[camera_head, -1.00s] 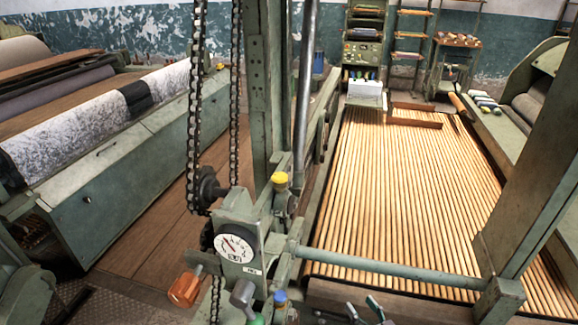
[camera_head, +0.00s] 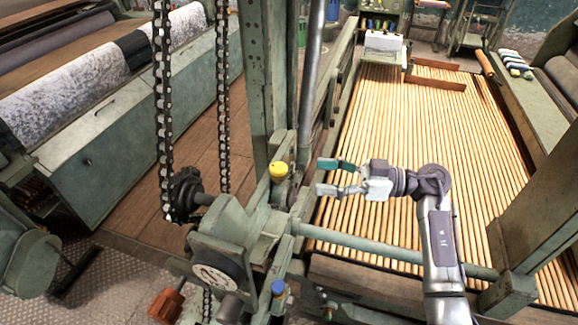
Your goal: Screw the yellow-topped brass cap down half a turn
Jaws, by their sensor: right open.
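The yellow-topped brass cap (camera_head: 278,171) stands upright on the green machine housing, left of the picture's middle. Its yellow top is clear, with the brass body just below it. My right gripper (camera_head: 319,177) is open and empty. Its two fingers point left toward the cap, one above the other in the picture, with a gap between their tips and the cap. My left gripper is not in view.
A blue-topped cap (camera_head: 278,288) sits lower on the same machine. A dial gauge (camera_head: 215,279) faces forward beside it. A green post (camera_head: 262,80) and a metal pipe (camera_head: 312,80) rise behind the yellow cap. Chains (camera_head: 163,110) hang at left.

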